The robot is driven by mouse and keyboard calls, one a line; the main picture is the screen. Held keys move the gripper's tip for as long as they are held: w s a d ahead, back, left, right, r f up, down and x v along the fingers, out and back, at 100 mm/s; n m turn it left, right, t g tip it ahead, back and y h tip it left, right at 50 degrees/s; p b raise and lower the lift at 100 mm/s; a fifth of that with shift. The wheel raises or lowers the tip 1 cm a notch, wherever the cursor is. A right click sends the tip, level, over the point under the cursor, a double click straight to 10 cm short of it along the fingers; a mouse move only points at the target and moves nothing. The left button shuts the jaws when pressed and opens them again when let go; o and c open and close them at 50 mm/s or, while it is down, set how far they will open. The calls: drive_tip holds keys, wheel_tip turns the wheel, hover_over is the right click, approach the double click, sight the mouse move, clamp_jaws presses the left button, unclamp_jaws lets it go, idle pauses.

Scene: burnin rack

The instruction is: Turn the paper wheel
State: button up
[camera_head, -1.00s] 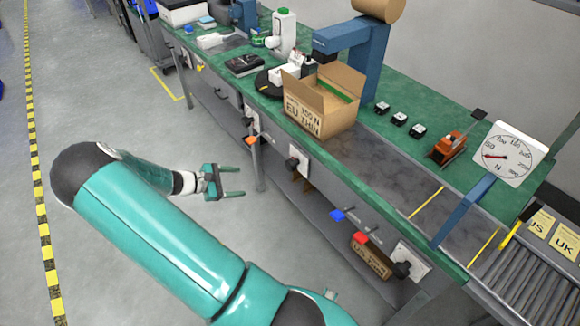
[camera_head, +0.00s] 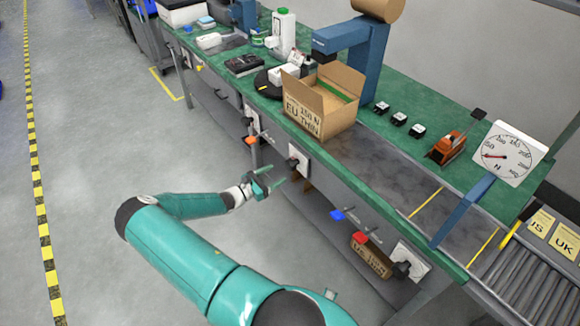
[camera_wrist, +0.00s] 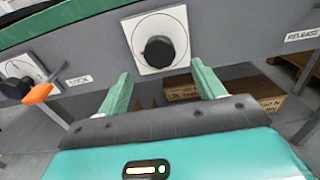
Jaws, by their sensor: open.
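No part is legibly marked as the paper wheel. A black round knob on a square white plate (camera_wrist: 160,50) faces my gripper on the bench's grey front panel. It appears to be the knob on the front, below the carton, in the head view (camera_head: 293,163). My gripper (camera_wrist: 162,84) is open and empty, its two green fingers pointing toward the knob from slightly below, apart from it. In the head view my gripper (camera_head: 277,176) is in front of the bench, near this knob. A brown roll (camera_head: 378,9) sits on the blue post above.
Another knob and an orange lever (camera_wrist: 39,93) are at left. A "RELEASE" label (camera_wrist: 302,35) is at right. An open carton (camera_head: 318,103) stands on the bench. The floor at left is clear.

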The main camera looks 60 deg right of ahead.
sight(288, 167)
drive_tip(key=x, duration=0.8)
drive_tip(key=shift+d, duration=0.1)
drive_tip(key=c, duration=1)
drive_tip(key=shift+m, duration=0.3)
drive_tip(key=m, duration=0.9)
drive_tip(key=shift+m, duration=0.4)
